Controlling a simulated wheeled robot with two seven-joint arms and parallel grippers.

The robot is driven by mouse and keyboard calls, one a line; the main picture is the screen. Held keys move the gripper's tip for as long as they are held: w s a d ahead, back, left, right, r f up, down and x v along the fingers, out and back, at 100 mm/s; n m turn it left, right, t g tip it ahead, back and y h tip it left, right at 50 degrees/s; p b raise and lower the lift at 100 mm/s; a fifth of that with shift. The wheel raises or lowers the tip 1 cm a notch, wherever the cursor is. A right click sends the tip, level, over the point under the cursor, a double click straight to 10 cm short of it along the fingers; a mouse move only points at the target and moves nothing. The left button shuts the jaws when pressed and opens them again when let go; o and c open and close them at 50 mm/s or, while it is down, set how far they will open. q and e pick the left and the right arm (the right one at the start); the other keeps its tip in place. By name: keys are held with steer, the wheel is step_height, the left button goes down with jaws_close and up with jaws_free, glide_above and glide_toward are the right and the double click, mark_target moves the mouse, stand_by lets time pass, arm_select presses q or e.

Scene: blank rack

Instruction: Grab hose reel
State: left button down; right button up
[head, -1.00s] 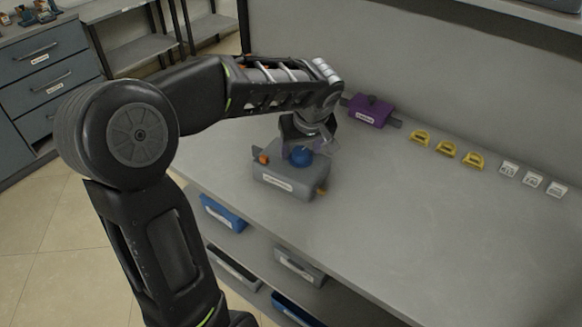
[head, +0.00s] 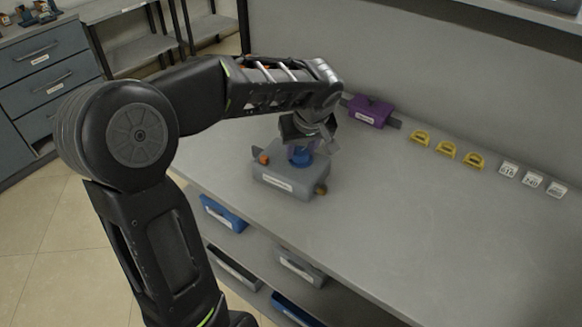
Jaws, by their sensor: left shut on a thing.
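A grey box-shaped unit (head: 284,183) with a white label and orange knobs at its ends sits on the grey worktop. A blue round part (head: 300,158) stands on its top. No part is clearly marked as the hose reel. My left gripper (head: 301,148) points down from above and is shut on the blue round part. The fingertips are small and partly hidden by the wrist. The grey unit appears to rest on the worktop. My right gripper is not in view.
A purple box (head: 370,111) stands near the back wall. Several yellow tags (head: 445,149) and white number tags (head: 531,181) lie along the back right. The worktop (head: 420,230) is clear in the middle. Blue and grey bins (head: 222,213) sit on the shelf below.

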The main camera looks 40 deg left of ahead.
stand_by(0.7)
arm_select(q)
step_height(320, 180, up, 10)
steer(key=p, duration=0.5)
steer(key=shift+p, duration=0.3)
